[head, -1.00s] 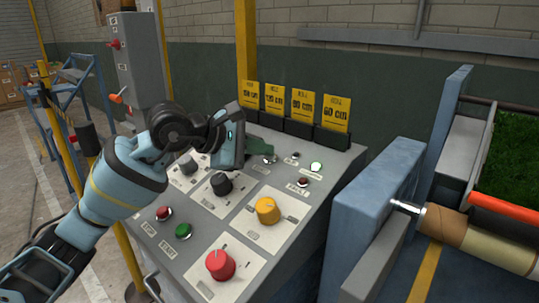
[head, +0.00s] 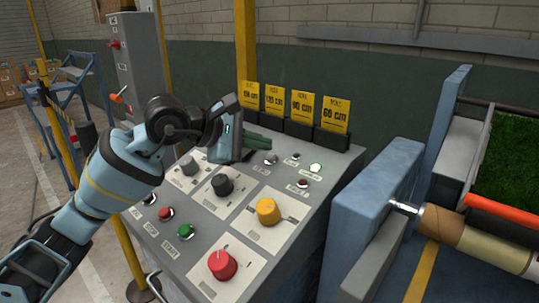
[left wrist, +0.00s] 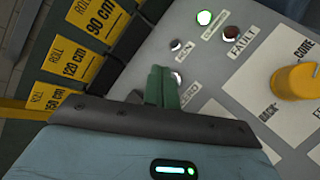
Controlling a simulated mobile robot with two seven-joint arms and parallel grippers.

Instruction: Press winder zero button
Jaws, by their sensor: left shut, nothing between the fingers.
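My left gripper (head: 266,146) is shut and empty, its green fingers held over the back part of the grey control panel (head: 196,238). A small silver button (head: 270,159) sits just in front of and below the fingertips. In the left wrist view the same button (left wrist: 178,79) shows beside the green fingertips (left wrist: 162,74), with a label by it that seems to read ZERO (left wrist: 188,95). I cannot tell whether the fingertips touch it; they appear slightly apart. My right gripper is not in view.
A lit green-white lamp (head: 316,168) and a dark red fault lamp (head: 303,184) are right of the button. Black, yellow (head: 268,211) and red (head: 222,264) knobs fill the panel's front. Yellow roll signs (head: 302,104) stand along its back edge. A blue frame (head: 372,215) is at right.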

